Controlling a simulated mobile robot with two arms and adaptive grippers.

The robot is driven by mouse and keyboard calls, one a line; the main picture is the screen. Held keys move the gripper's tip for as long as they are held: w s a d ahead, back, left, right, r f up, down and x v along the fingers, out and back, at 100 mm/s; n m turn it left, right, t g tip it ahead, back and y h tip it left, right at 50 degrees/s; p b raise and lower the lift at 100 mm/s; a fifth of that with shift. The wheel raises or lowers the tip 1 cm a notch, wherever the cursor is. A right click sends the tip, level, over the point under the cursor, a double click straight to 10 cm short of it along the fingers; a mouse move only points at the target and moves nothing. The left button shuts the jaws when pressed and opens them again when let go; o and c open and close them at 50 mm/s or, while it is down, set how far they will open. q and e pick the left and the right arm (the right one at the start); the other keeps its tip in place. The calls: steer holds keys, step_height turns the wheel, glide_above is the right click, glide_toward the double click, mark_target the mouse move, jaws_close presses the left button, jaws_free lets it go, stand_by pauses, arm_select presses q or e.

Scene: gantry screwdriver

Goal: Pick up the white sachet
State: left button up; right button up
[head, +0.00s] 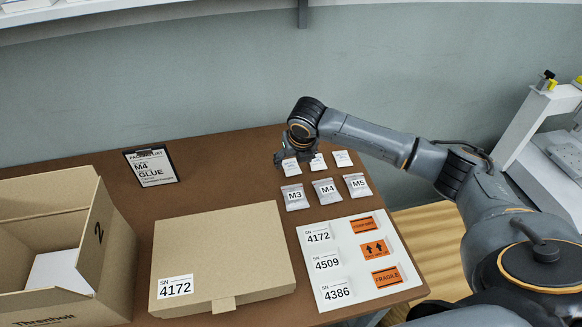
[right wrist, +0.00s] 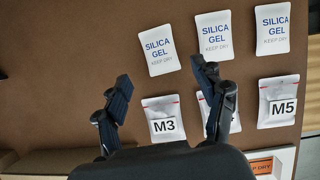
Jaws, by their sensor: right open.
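Three white silica gel sachets lie in a row on the brown table: a left one (head: 291,168) (right wrist: 159,50), a middle one (head: 317,162) (right wrist: 214,36) and a right one (head: 342,158) (right wrist: 272,28). My right gripper (head: 287,155) is above the left sachet in the head view and hides part of it. In the right wrist view the gripper (right wrist: 160,76) is open and empty, with its fingers spread just below the left sachet. Contact with the sachet cannot be seen. My left gripper is not in view.
Grey bags marked M3 (head: 294,197), M4 (head: 327,191) and M5 (head: 357,185) lie in front of the sachets. A label sheet (head: 346,293), a closed carton (head: 222,252), an open box (head: 92,240) and a clipboard (head: 152,168) share the table. Bare table lies left of the sachets.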

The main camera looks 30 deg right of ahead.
mark_target(291, 166)
steer(key=x, duration=0.3)
steer(key=shift+w+d+f, duration=0.15)
steer(key=shift+w+f, duration=0.1)
steer(key=shift+w, duration=0.15)
steer(key=shift+w+f, duration=0.2)
steer(key=shift+f, duration=0.25)
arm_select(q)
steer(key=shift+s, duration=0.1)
arm_select(e)
steer(key=c, duration=1)
